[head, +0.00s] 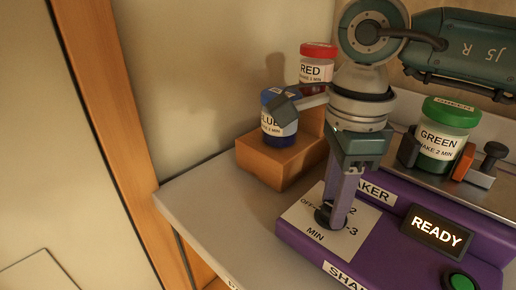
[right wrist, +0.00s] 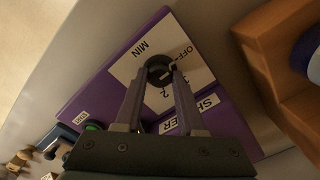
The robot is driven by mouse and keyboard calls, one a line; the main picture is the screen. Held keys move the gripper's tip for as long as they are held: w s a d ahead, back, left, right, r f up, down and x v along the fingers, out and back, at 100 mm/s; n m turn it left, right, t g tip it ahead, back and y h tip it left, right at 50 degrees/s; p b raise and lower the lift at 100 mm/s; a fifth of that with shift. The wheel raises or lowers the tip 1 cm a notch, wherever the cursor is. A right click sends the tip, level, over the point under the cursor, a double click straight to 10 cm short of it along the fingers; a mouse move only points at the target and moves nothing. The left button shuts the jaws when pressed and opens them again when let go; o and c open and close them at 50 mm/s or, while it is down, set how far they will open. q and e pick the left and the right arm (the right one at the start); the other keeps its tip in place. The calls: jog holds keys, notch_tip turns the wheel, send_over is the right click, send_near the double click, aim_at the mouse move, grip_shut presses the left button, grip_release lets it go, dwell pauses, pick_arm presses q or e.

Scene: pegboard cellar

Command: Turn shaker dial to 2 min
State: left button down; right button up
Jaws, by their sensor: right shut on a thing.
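The purple shaker (head: 380,250) stands on the table with a black dial (head: 324,215) on a white panel marked OFF, 2, 3 and MIN. My right gripper (head: 337,208) comes down from above and is shut on the dial. In the right wrist view, the fingers (right wrist: 158,80) sit on both sides of the dial (right wrist: 157,66). A pale mark on the dial seems to lie between OFF and 2, but the exact setting is unclear. The shaker's display (head: 438,232) reads READY. The green-lidded GREEN jar (head: 440,140) stands on its platform between clamps. My left gripper is out of view.
A wooden block (head: 275,160) left of the shaker carries the blue BLUE jar (head: 280,135); the red-lidded RED jar (head: 316,68) is behind it. A green button (head: 461,282) sits on the shaker's front right. The table (head: 215,210) is clear at the left.

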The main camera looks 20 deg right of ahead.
grip_shut()
jog(key=shift+m, duration=0.5)
jog(key=m, duration=0.7)
jog(key=shift+m, duration=0.3)
jog(key=m+p, duration=0.1)
jog(key=m, duration=0.2)
jog(key=shift+r+m, duration=0.1)
jog(key=shift+m, duration=0.2)
jog(key=m+p, duration=0.1)
jog(key=m, duration=0.4)
jog(key=m+p, duration=0.1)
jog(key=m, duration=0.3)
jog(key=shift+m+p, duration=0.3)
jog(key=shift+p, duration=0.05)
jog(key=shift+m+p, duration=0.35)
jog(key=shift+m, duration=0.65)
